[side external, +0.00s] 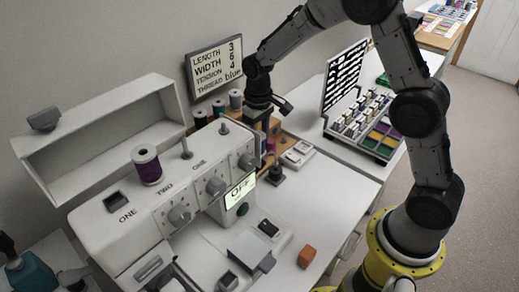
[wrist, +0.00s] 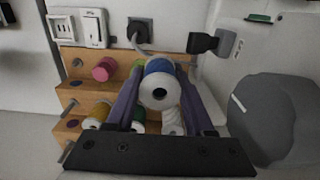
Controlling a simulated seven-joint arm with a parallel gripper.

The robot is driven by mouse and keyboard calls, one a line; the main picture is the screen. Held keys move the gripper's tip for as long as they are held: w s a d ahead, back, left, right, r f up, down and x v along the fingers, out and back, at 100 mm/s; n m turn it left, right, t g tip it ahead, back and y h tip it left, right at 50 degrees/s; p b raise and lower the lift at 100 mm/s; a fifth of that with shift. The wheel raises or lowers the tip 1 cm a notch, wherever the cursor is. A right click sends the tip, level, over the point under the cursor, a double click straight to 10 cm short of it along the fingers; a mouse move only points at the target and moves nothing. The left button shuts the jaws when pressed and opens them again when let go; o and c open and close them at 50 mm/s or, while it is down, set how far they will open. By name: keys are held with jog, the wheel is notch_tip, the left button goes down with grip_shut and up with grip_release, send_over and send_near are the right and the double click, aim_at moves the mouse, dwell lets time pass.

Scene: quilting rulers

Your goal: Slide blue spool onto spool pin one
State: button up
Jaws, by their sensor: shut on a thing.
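A blue spool (wrist: 160,85) with white ends sits between the fingers of my gripper (wrist: 161,98) in the wrist view. My gripper is shut on it, at the wooden spool rack (wrist: 95,89). I cannot tell whether the spool is still on a rack peg. In the side view my gripper (side external: 264,103) is at the rack behind the white machine (side external: 130,235); the blue spool is not clear there. The machine top has upright pins, one bare pin (side external: 186,149) near the labels ONE and TWO. A purple spool (side external: 148,168) stands farther left on the top.
A sign (side external: 215,67) reads thread blue. Several spools stand behind the machine. A tray of small items (side external: 365,128) lies to the right. An orange block (side external: 307,257) sits near the table's front.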

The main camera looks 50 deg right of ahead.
jog(key=w+a+r+m, duration=0.1)
jog(key=a+r, duration=0.1)
jog(key=r, duration=0.6)
jog(key=w+a+r+m, duration=0.1)
jog(key=a+r, duration=0.1)
jog(key=r, duration=0.6)
jog(key=s+a+r+n, duration=0.2)
jog(key=a+r, duration=0.4)
jog(key=a, duration=0.3)
jog(key=s+a+r+n, duration=0.2)
jog(key=a+r, duration=0.4)
jog(key=a, duration=0.4)
jog(key=shift+a+r+n, duration=0.25)
jog(key=shift+r+n, duration=0.15)
jog(key=shift+n, duration=0.5)
jog(key=shift+f, duration=2.9)
jog(key=shift+f, duration=2.7)
